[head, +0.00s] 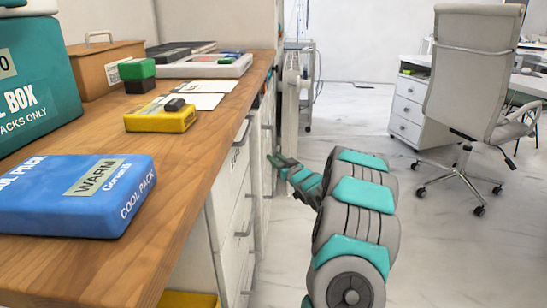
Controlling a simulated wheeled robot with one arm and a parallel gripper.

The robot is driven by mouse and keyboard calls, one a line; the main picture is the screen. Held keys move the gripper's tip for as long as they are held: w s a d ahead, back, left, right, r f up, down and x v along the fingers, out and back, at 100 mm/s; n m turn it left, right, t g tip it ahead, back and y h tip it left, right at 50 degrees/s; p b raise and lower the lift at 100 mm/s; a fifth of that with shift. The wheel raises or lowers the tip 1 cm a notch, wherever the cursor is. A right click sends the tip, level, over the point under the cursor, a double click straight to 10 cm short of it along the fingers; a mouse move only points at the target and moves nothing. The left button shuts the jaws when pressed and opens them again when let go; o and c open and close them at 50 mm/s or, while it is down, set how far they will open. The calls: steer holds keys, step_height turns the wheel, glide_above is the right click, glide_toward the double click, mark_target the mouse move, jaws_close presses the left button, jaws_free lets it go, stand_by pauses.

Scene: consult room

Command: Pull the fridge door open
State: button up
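My gripper (281,164) is at the end of my teal and grey arm, low beside the front of the wooden counter. Its fingertips are small and dark, close to the cabinet fronts, and I cannot tell whether they touch anything or how far apart they are. A narrow white upright panel (291,105) stands just beyond the gripper, at the counter's far end. I cannot tell whether it is the fridge door. No fridge interior shows. White cabinet fronts (238,195) with grey bar handles (243,132) run under the counter.
The counter (190,170) holds a blue cool pack (75,195), a teal cool box (38,75), a yellow block (160,118) and a brown box (103,67). A wheeled chair (472,85) and white drawers (408,108) stand right. Marble floor (355,105) between is open.

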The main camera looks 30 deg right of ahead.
steer(key=shift+w, duration=0.8)
steer(key=shift+c, duration=0.2)
jaws_close()
stand_by(0.8)
